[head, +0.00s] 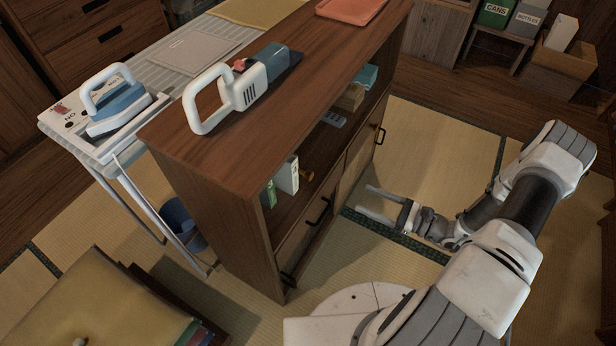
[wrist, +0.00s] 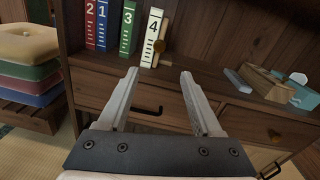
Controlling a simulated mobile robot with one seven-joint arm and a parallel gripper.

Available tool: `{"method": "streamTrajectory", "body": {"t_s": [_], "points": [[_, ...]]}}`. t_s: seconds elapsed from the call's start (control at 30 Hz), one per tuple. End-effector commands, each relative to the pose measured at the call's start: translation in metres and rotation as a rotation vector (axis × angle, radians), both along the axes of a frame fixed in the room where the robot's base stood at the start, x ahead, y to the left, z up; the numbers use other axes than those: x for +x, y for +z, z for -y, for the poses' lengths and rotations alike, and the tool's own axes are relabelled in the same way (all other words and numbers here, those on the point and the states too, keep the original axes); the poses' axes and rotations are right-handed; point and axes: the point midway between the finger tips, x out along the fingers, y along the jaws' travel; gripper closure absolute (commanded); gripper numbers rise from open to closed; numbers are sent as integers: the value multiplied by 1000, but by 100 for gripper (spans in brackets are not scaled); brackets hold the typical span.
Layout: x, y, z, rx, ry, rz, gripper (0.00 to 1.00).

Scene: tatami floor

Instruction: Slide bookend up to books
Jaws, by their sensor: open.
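Several numbered books stand upright at the left of the open shelf in the wrist view: red 2 (wrist: 90,22), blue 1 (wrist: 102,24), green 3 (wrist: 127,26) and white 4 (wrist: 151,36). A small brown piece with a rounded knob (wrist: 160,46) is close against the right side of book 4; it may be the bookend, but its shape is unclear. In the head view, the white book (head: 288,175) and the brown piece (head: 307,175) show on the shelf. My gripper (head: 363,201) is open and empty in front of the cabinet, fingers toward it (wrist: 158,74).
Farther right on the shelf are a grey piece (wrist: 238,80), a wooden block (wrist: 264,84) and a teal item (wrist: 300,94). The cabinet (head: 215,205) has drawers with protruding dark handles (head: 318,211) below the shelf. Stacked cushions (wrist: 27,65) stand left of it.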

Motion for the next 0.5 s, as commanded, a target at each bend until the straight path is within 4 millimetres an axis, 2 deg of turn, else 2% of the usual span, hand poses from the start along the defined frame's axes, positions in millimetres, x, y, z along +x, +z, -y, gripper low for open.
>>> {"method": "streamTrajectory", "body": {"t_s": [0.5], "points": [[54,-1,-94,3,7,-1,34]]}}
